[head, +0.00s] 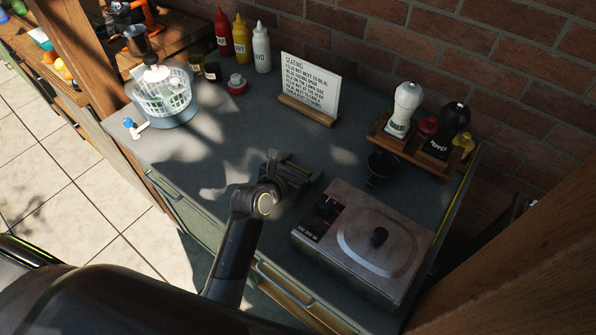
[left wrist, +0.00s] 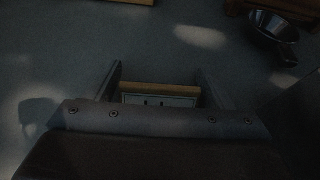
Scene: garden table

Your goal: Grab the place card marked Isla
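My left gripper (head: 290,170) is low over the grey counter, left of the steel cooker. In the left wrist view, its two fingers (left wrist: 160,75) are apart. A small pale card (left wrist: 160,100) with a wooden strip (left wrist: 158,87) along its edge lies between them, with narrow gaps at its ends. Dark marks show on the card, but I cannot read a name. In the head view this card is hidden by the gripper. No other place card is plain to see. My right gripper is not in view.
A seating sign (head: 311,85) stands on a wooden base at the back. The steel cooker (head: 365,240) and a small black pan (head: 382,167) are to the right, near a wooden rack (head: 412,152) with mills. A salad spinner (head: 163,97) stands at left. The counter's middle is clear.

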